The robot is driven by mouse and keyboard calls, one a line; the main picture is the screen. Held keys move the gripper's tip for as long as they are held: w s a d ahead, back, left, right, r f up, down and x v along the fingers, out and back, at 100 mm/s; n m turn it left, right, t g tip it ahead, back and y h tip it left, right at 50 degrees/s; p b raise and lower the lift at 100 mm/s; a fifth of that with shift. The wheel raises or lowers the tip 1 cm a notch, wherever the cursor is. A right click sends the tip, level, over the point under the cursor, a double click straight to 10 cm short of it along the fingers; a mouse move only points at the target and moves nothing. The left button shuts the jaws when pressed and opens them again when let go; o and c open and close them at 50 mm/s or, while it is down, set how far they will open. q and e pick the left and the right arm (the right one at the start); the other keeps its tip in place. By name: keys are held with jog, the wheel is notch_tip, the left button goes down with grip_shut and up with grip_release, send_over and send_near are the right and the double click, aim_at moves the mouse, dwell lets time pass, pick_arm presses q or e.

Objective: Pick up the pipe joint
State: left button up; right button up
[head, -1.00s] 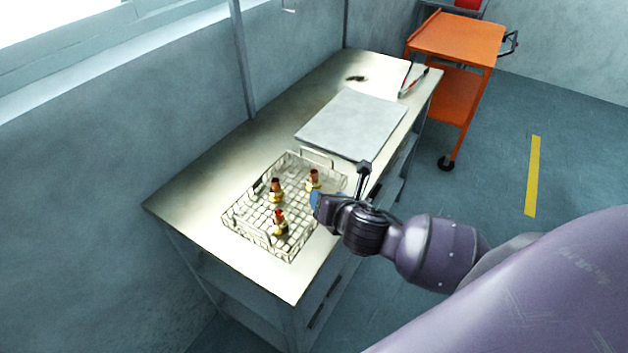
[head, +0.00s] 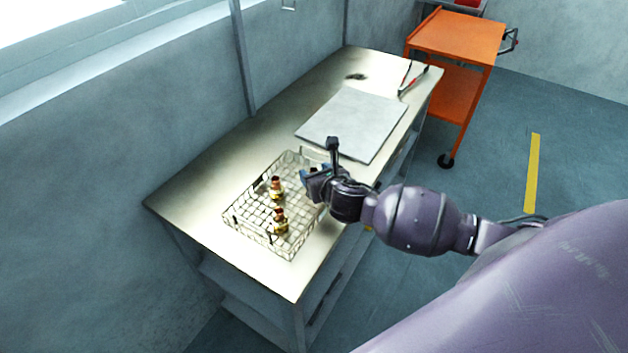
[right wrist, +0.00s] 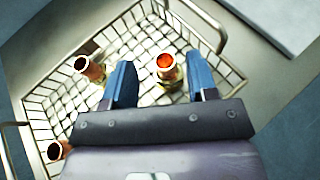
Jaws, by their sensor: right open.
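Pipe joints, copper-coloured on top with brass-coloured bases, stand upright in a wire mesh basket (head: 243,238) on the metal bench. In the head view I see one at the back (head: 276,188) and one nearer the front (head: 280,222); a third is hidden by my right gripper (head: 312,182). In the right wrist view that third pipe joint (right wrist: 166,72) shows between the blue fingers of my open right gripper (right wrist: 161,78), nearer the right finger. Another pipe joint (right wrist: 90,70) stands just left of the left finger. My left gripper is not in view.
A flat grey board (head: 352,122) lies on the bench (head: 195,180) behind the basket. Red-handled pliers (head: 412,80) and a small dark object (head: 355,76) lie farther back. An orange cart (head: 455,40) stands beyond the bench. The wall borders the bench's left side.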

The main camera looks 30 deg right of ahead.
aim_at(311, 169)
jog(key=shift+d+x, duration=0.1)
jog(key=shift+x, duration=1)
jog(key=shift+d+x, duration=0.15)
jog(key=shift+x, duration=0.9)
jog(key=c, duration=0.9)
grip_shut()
